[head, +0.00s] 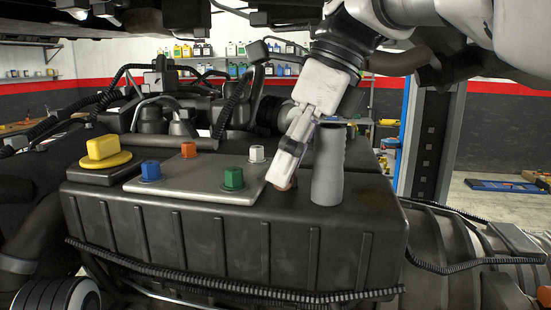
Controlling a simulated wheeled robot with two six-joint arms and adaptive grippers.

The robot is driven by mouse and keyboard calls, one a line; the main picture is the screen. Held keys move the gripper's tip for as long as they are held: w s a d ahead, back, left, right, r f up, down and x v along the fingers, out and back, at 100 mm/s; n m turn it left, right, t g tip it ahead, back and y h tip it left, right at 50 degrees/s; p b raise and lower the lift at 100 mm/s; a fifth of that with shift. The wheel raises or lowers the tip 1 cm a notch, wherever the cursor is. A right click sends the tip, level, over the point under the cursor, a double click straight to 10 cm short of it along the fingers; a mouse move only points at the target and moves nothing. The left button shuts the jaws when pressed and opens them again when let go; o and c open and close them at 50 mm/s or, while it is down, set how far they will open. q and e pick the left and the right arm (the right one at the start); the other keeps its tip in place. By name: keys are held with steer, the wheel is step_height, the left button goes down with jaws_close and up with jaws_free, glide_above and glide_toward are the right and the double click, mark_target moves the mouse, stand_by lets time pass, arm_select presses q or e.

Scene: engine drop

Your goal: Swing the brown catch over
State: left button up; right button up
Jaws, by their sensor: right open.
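A dark box-like engine block (235,240) fills the middle of the view, with a light grey plate (185,183) on top. A small brown piece (284,186) shows at the plate's right end, mostly hidden by my right gripper (281,171). This gripper reaches down from the upper right, tilted, with its open fingers at the brown piece; I cannot tell whether they touch it. An orange-brown knob (188,150) stands at the plate's back edge. My left gripper is not seen.
Blue (151,171), green (233,179) and white (257,153) knobs stand on the plate. A yellow cap (103,150) is at left. A grey upright handle (328,170) stands close right of my right gripper. Hoses and dark parts crowd behind.

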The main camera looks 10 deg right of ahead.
steer(key=shift+w, duration=0.15)
steer(key=shift+s+d, duration=0.15)
steer(key=shift+s, duration=0.1)
steer(key=c, duration=1)
steer(key=shift+o, duration=0.2)
steer(key=shift+f, duration=0.1)
steer(key=o, duration=1)
steer(key=shift+c, duration=0.2)
steer(key=shift+s, duration=0.15)
steer(key=v, duration=0.7)
steer(key=shift+r, duration=0.35)
